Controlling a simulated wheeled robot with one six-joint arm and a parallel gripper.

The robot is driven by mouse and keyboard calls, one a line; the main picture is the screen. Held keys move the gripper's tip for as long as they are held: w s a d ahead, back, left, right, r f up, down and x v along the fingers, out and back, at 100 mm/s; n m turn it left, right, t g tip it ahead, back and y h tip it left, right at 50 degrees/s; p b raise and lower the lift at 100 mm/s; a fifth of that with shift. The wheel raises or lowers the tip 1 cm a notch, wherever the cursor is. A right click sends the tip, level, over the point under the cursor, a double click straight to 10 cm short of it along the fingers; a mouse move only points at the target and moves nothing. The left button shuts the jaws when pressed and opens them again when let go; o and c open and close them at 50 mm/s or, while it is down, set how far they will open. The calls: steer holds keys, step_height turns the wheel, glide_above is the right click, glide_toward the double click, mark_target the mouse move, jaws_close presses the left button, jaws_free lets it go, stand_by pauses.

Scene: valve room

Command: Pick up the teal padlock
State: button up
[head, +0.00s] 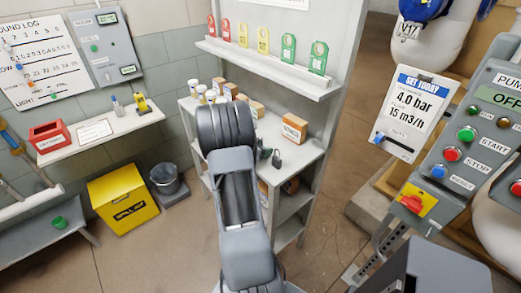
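A small dark padlock-like thing (276,159) stands on the grey shelf unit's top (300,152), just right of my arm. Another small thing with a dark greenish tint (263,154) shows between it and my arm, partly covered. I cannot tell for sure whether either is the teal padlock. My arm stands in front of the shelf unit and hides part of its top. My gripper does not show; my own arm links cover that area.
Cardboard boxes (294,128) and white-capped bottles (201,93) stand on the shelf top. Colored tags (289,50) line a ledge above. A yellow bin (124,199) and grey bucket (166,179) are left. A control panel (470,150) is right. Floor (325,225) right of the shelf is clear.

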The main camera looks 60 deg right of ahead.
steer(key=c, duration=0.6)
steer(key=shift+c, duration=0.3)
steer(key=shift+r, duration=0.1)
